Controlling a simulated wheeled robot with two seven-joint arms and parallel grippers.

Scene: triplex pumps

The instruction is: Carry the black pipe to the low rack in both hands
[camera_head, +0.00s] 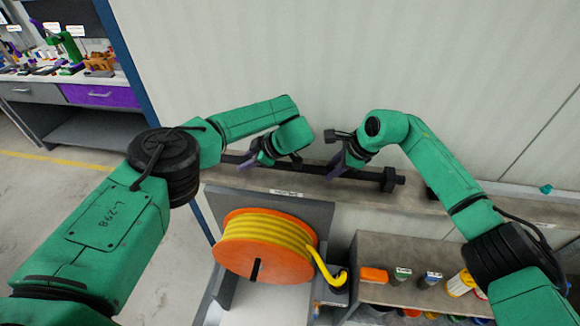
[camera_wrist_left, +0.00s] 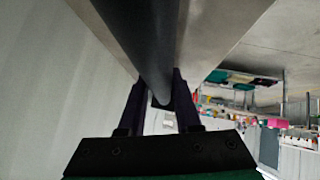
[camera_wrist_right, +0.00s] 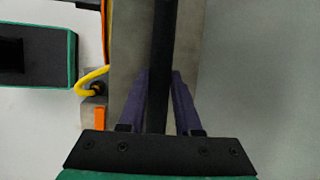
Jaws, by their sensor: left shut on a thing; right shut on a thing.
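The black pipe (camera_head: 365,175) lies lengthwise along a grey-brown ledge at the wall in the head view; I cannot tell whether it rests on it or hangs just above. A wider black end piece shows at its right end. My left gripper (camera_head: 252,161) is shut on the pipe's left part, and the left wrist view shows the pipe (camera_wrist_left: 145,45) between its purple fingers. My right gripper (camera_head: 337,168) is shut on the pipe right of the middle, and the right wrist view shows the pipe (camera_wrist_right: 161,50) between its fingers. I cannot tell which structure is the low rack.
The ledge (camera_head: 310,187) carries a small label. Below it stand an orange reel (camera_head: 262,245) with yellow hose and a shelf (camera_head: 392,247) with an orange block and several small containers. A workbench (camera_head: 75,92) is at the far left. The floor (camera_head: 50,200) at left is clear.

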